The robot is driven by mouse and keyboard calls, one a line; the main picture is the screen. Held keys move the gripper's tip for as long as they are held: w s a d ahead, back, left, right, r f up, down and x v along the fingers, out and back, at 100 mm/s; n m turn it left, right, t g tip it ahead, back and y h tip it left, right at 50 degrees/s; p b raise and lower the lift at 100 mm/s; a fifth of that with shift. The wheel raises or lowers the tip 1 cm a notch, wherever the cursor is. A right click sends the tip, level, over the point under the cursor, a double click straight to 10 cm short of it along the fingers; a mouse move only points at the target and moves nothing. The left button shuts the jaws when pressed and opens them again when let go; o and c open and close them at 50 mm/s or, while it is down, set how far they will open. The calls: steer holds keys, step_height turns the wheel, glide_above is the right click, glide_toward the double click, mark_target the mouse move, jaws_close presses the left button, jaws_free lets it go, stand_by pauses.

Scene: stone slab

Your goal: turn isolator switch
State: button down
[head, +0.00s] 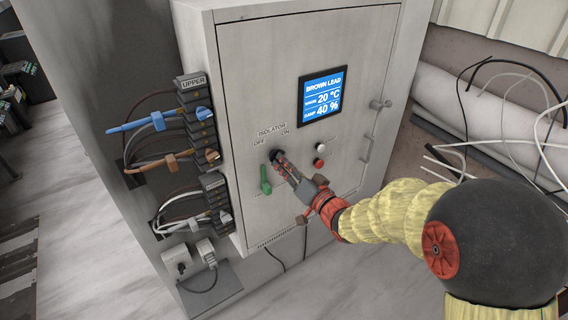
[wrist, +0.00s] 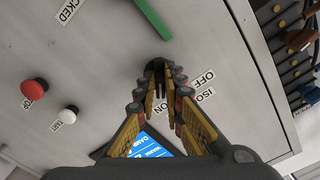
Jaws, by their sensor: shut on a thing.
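The isolator switch is a small black knob (head: 274,154) on the grey cabinet door, below the printed words ISOLATOR, OFF and ON. My gripper (head: 280,162) reaches it from the lower right, with its fingertips at the knob. In the wrist view, my gripper (wrist: 157,74) has its two fingers closed in on either side of the dark knob (wrist: 157,64). The fingers hide most of the knob, so I cannot tell whether it points to OFF or ON.
A green handle (head: 265,181) hangs just below the switch, close to my fingers. Red and white buttons (head: 319,162) sit to the right, under a blue display (head: 322,97). Terminal blocks with cables (head: 196,112) line the cabinet's left side. Loose wires (head: 490,100) stick out at right.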

steer(key=shift+m, duration=0.4)
steer(key=c, duration=1.9)
jaws_free()
steer(key=v, duration=1.2)
steer(key=shift+f, duration=0.1)
